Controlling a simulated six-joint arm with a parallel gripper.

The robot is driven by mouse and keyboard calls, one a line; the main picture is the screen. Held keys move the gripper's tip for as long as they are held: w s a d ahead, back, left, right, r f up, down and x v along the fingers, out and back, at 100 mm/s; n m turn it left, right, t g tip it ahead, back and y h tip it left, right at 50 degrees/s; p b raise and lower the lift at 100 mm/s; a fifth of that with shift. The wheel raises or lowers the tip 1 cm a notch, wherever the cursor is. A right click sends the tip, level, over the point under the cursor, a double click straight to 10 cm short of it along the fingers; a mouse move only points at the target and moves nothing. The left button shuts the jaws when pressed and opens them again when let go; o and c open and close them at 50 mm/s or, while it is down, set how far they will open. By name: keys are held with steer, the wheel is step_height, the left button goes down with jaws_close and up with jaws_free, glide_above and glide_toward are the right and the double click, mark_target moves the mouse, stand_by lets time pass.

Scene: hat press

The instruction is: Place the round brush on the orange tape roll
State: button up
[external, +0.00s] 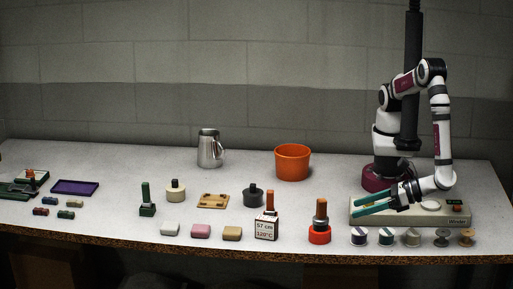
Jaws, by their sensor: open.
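The orange tape roll (319,236) lies near the front edge, right of the middle. A dark upright piece with a brown top (321,212) stands on or in it; I cannot tell if it is a brush. A dark round piece with a knob (253,198) and a cream round piece with a dark knob (175,193) stand further left; either may be the round brush. My gripper (357,207) has teal fingers that are apart and empty. It points left, right of the orange roll and above the winder's left end.
The pale winder (458,217) is beneath my gripper, with several spools in front. A labelled white box (266,228) stands left of the orange roll. An orange bucket (293,162) and a metal jug (210,149) stand behind. The bench between bucket and roll looks clear.

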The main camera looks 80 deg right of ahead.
steer(key=w+d+r+m+g+h, duration=0.4)
steer(key=w+d+r+m, duration=0.15)
steer(key=d+m, duration=0.35)
steer(key=w+d+r+m+g+h, duration=0.3)
steer(key=w+d+r+m+g, duration=0.25)
steer(key=d, duration=0.45)
steer(key=s+d+r+m+g+y, duration=0.1)
steer(key=s+d+m+y, duration=0.3)
steer(key=m, duration=0.8)
steer(key=s+d+r+m+g+y, duration=0.2)
steer(key=d+m+y, duration=0.3)
steer(key=d+m, duration=0.4)
steer(key=s+m+g, duration=0.1)
steer(key=m, duration=0.3)
steer(key=shift+s+d, duration=0.2)
steer(key=shift+s, duration=0.15)
